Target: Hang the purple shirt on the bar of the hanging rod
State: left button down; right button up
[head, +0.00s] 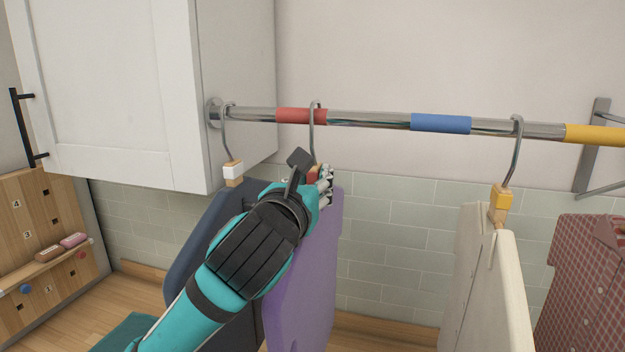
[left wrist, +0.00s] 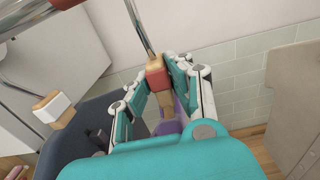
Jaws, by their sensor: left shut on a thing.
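The purple shirt (head: 308,275) hangs below my left gripper (head: 322,184), partly hidden behind my arm. Its hanger has a red block (left wrist: 158,76) and a metal hook (head: 312,135). My left gripper is shut on the hanger around the block and wooden neck, as the left wrist view (left wrist: 165,92) shows. The hook's curved top is at the bar (head: 375,119), by the right end of the red band (head: 300,116), and appears to loop over it. I cannot tell whether the bar bears its weight. My right gripper is out of view.
A dark blue garment (head: 205,225) with a white-block hanger (head: 233,169) hangs close left. A cream garment (head: 490,270) hangs further right, beside a red checked shirt (head: 590,285). A white cabinet (head: 130,90) stands left. The bar around its blue band (head: 440,123) is free.

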pick_arm(q)
jog(key=c, duration=1.4)
grip_release()
jog(key=shift+o, duration=1.3)
